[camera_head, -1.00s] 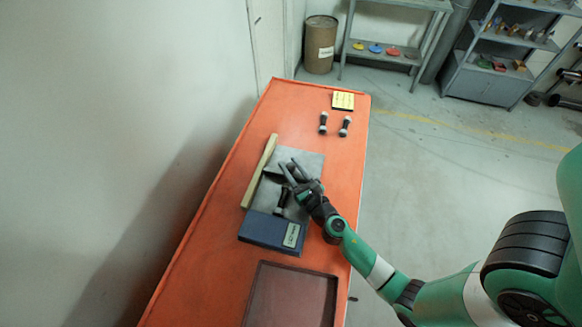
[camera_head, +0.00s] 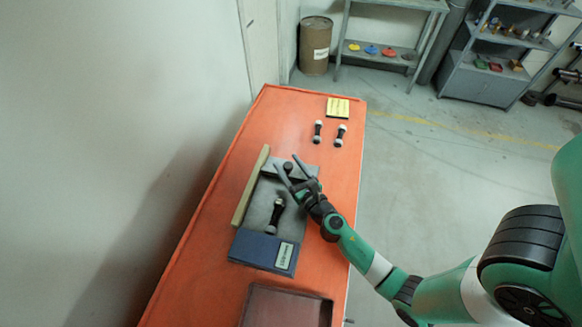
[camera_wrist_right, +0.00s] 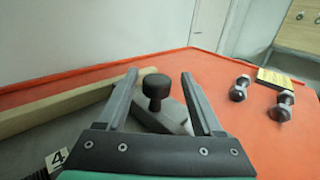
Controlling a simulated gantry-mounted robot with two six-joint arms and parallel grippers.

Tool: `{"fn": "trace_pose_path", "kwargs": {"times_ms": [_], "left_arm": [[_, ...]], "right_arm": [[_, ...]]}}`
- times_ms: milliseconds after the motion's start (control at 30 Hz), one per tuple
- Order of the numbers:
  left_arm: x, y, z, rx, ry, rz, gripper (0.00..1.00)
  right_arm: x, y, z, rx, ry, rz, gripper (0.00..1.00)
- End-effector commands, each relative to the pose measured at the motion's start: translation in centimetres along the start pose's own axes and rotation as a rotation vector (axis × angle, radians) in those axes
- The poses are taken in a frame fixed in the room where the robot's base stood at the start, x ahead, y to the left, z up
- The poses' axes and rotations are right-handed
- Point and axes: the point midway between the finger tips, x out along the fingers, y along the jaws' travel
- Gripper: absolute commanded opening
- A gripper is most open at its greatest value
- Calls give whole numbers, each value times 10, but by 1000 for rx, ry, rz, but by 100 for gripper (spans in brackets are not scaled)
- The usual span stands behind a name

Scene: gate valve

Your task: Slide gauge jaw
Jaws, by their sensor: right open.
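The gauge jaw looks like a grey block (camera_wrist_right: 168,116) with a black knob (camera_wrist_right: 155,86) standing up from it, on a grey plate (camera_head: 259,203). My right gripper (camera_head: 288,162) is open over the far end of the plate. In the right wrist view, the fingers of this gripper (camera_wrist_right: 158,74) stand apart on either side of the knob, with a gap on both sides. No contact is visible. A dark plug with light ends (camera_head: 274,215) lies on the near part of the plate. My left gripper is not in view.
A pale bar (camera_head: 250,186) runs along the plate's left side. A blue box (camera_head: 263,251) and a brown tray (camera_head: 287,307) are nearer. Two small dumbbell-like plugs (camera_head: 340,135) and a yellow card (camera_head: 338,108) lie at the far end. The orange bench top (camera_head: 290,115) is clear between.

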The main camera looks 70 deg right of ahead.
Motion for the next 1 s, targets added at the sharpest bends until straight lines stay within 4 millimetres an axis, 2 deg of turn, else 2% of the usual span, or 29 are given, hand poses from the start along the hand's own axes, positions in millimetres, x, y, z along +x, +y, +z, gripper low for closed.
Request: {"fn": "trace_pose_path", "kwargs": {"times_ms": [167,400,600,733,1000], "left_arm": [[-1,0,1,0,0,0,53],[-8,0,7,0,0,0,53],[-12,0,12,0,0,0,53],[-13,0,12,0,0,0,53],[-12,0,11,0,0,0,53]], "right_arm": [[-19,0,-2,0,3,2,68],[-76,1,-4,-1,4,3,68],[-109,1,-2,-1,2,1,68],[-116,0,0,0,0,-1,68],[-116,0,0,0,0,-2,68]]}}
